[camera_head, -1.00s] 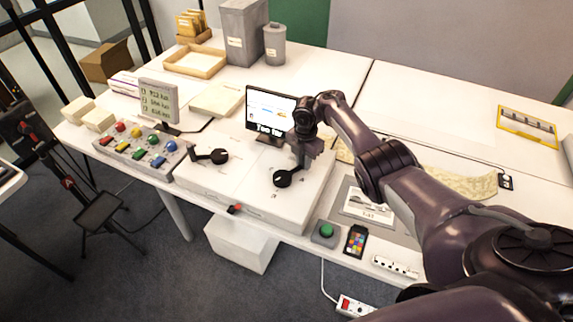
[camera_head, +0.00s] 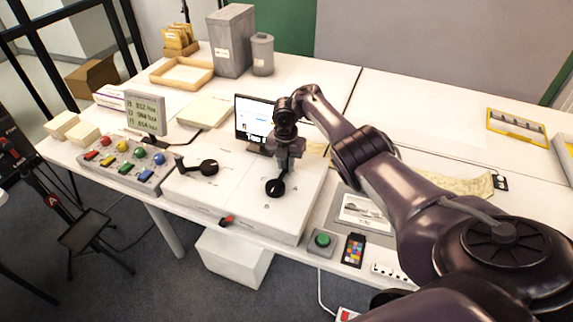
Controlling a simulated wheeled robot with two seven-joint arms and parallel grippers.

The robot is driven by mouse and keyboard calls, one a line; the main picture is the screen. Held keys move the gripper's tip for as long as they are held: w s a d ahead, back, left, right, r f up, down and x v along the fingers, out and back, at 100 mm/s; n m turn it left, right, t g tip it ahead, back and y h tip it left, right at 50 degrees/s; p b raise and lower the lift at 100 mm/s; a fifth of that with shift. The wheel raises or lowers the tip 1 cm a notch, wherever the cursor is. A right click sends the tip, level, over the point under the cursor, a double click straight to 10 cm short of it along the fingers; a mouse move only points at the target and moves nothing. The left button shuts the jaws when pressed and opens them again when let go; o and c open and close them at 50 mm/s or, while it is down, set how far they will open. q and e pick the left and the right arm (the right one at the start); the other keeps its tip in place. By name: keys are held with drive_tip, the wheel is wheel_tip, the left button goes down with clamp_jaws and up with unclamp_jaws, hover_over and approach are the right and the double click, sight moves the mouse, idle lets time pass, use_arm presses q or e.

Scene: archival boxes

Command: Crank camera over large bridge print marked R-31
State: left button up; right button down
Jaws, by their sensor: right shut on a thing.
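My right gripper (camera_head: 283,168) is shut on the handle end of the right black crank (camera_head: 275,188), which sits on top of the white control box (camera_head: 235,200). My forearm reaches in from the right. The left black crank (camera_head: 208,168) stands free on the same box. A print (camera_head: 362,212) with a dark picture and a small label lies on a grey mat to the right, partly hidden by my arm; its label is too small to read. The monitor (camera_head: 247,120) behind the gripper is lit and partly covered. My left gripper is not in view.
A panel with coloured buttons (camera_head: 125,163) and a small readout (camera_head: 146,113) stand at the left. A green button (camera_head: 322,240) and a colour card (camera_head: 353,250) lie near the front edge.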

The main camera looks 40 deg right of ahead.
drive_tip(key=shift+a, duration=0.1)
drive_tip(key=c, duration=1.3)
unclamp_jaws()
drive_tip(key=shift+o, duration=0.2)
wheel_tip(320, 180, up, 8)
drive_tip(key=shift+f+p, duration=0.1)
drive_tip(key=shift+p, duration=0.55)
